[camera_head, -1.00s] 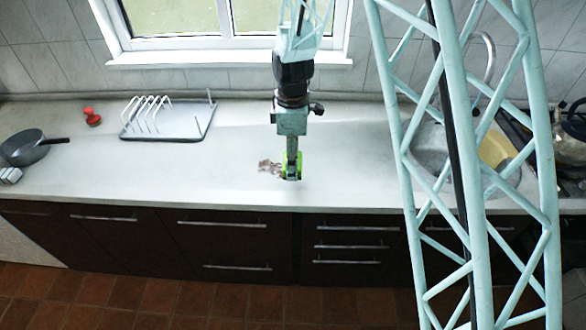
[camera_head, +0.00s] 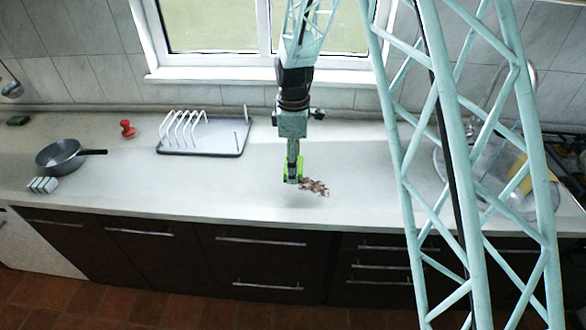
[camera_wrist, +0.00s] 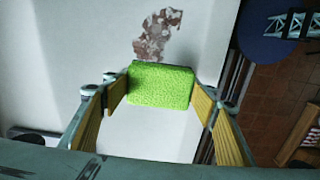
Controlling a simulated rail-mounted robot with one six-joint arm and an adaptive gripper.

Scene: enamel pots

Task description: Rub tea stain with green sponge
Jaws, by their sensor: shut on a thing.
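The green sponge (camera_wrist: 160,86) is between the fingers of my gripper (camera_wrist: 160,100) in the wrist view, and the fingers are shut on it. In the head view, my gripper (camera_head: 293,172) points down at the counter with the bright green sponge (camera_head: 299,170) at its tip. The brown, patchy tea stain (camera_head: 315,187) lies on the counter just right of the sponge. In the wrist view, the stain (camera_wrist: 157,34) lies just beyond the sponge's far edge. I cannot tell whether the sponge touches the counter.
A dish rack (camera_head: 203,135), a red object (camera_head: 128,129), a dark pan (camera_head: 62,156) and small white blocks (camera_head: 43,185) stand on the counter (camera_head: 235,185) to the left. A sink (camera_head: 490,170) is at the right, partly behind my lattice arm. The counter around the stain is clear.

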